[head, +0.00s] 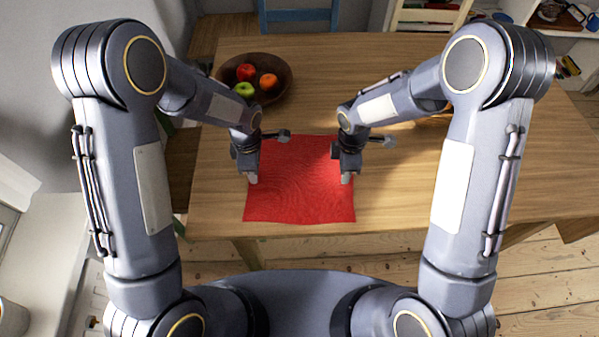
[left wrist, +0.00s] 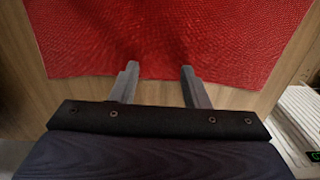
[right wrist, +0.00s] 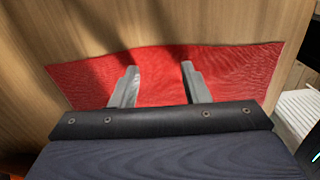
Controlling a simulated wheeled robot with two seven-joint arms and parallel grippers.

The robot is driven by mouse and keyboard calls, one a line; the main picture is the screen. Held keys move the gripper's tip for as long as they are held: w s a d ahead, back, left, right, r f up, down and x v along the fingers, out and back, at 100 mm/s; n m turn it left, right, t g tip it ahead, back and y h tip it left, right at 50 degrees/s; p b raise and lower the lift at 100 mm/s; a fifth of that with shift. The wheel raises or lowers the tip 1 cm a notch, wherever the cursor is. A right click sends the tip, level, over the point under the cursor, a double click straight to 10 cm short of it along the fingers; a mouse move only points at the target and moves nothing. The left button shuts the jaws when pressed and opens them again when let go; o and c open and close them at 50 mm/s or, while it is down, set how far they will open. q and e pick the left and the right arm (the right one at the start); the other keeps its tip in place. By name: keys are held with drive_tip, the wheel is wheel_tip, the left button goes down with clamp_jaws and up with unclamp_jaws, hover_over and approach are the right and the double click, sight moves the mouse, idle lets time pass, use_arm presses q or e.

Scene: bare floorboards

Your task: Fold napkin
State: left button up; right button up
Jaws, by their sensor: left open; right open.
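A red napkin (head: 298,190) lies spread out on the wooden table, near its front edge. My left gripper (head: 252,178) is open and empty at the napkin's left edge. In the left wrist view the napkin (left wrist: 170,35) fills the top, and the left gripper's fingertips (left wrist: 160,68) are parted at its border. My right gripper (head: 346,178) is open and empty at the napkin's right edge. In the right wrist view the napkin (right wrist: 230,68) lies under and around the parted fingertips (right wrist: 159,68). Whether the fingertips touch the cloth I cannot tell.
A brown bowl (head: 280,90) holding fruit stands on the table (head: 410,200) behind the left gripper. A blue chair (head: 298,16) and a pale chair (head: 428,14) stand at the far side. The table right of the napkin is clear.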

use_arm(q)
drive_tip(key=shift+f, duration=0.15)
use_arm(e)
drive_tip(key=shift+f, duration=0.2)
use_arm(q)
clamp_jaws()
use_arm(e)
clamp_jaws()
drive_tip(key=shift+r, duration=0.1)
